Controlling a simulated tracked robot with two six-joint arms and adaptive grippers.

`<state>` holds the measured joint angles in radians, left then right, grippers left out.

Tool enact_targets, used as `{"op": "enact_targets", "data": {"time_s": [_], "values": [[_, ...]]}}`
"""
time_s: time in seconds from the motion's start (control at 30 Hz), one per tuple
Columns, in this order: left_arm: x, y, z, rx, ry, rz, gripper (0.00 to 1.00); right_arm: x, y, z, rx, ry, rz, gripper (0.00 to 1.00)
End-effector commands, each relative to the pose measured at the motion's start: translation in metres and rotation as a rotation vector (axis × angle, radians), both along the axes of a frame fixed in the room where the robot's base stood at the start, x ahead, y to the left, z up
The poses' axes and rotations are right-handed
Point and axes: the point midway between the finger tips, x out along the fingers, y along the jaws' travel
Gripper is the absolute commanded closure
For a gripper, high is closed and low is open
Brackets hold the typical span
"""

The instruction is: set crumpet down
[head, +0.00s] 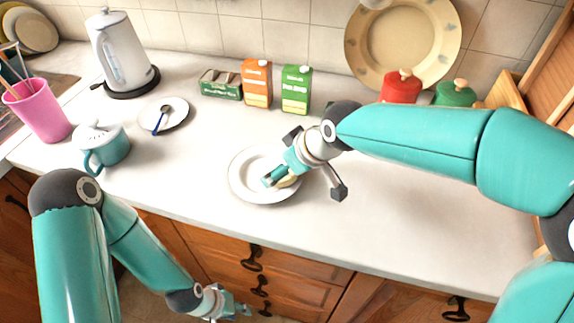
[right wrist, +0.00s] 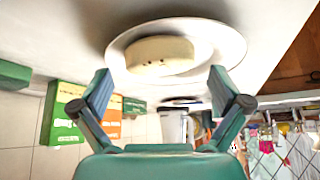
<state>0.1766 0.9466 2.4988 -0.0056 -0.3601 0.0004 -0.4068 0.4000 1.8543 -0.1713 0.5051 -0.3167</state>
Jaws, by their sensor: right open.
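The crumpet (right wrist: 160,55), a pale round cake, lies on a white plate (right wrist: 228,45) in the right wrist view. In the head view the crumpet (head: 289,182) is mostly hidden by my right gripper, and the plate (head: 240,180) sits mid-counter. My right gripper (head: 277,177) is over the plate; its fingers (right wrist: 160,82) are spread wide with nothing between them, close by the crumpet. My left gripper (head: 238,309) hangs low in front of the drawers, away from the counter top; its fingers are too small to read.
A teal teapot (head: 106,146), a pink cup (head: 38,112), a saucer with spoon (head: 178,113) and a kettle (head: 122,55) stand left. Orange (head: 257,83) and green (head: 296,90) cartons stand behind the plate. Red (head: 401,88) and green (head: 454,94) pots stand back right. Counter left of the plate is clear.

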Motion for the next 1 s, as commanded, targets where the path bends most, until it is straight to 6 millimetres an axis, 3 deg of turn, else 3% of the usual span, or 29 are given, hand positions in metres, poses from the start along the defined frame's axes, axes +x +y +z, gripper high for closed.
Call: {"op": "enact_targets", "data": {"time_s": [0.27, 0.7, 1.0], "values": [[0.000, 0.000, 0.008, 0.000, -0.001, 0.000, 0.65, -0.001, -0.002, 0.013, 0.001, -0.003, -0.002, 0.01], [0.000, 0.000, 0.001, 0.000, 0.000, 0.000, 0.65, -0.034, -0.036, 0.086, 0.003, -0.004, -0.002, 0.01], [0.000, 0.000, 0.000, 0.000, 0.000, 0.000, 0.65, -0.045, -0.047, 0.108, 0.000, 0.000, -0.001, 0.01]]}}
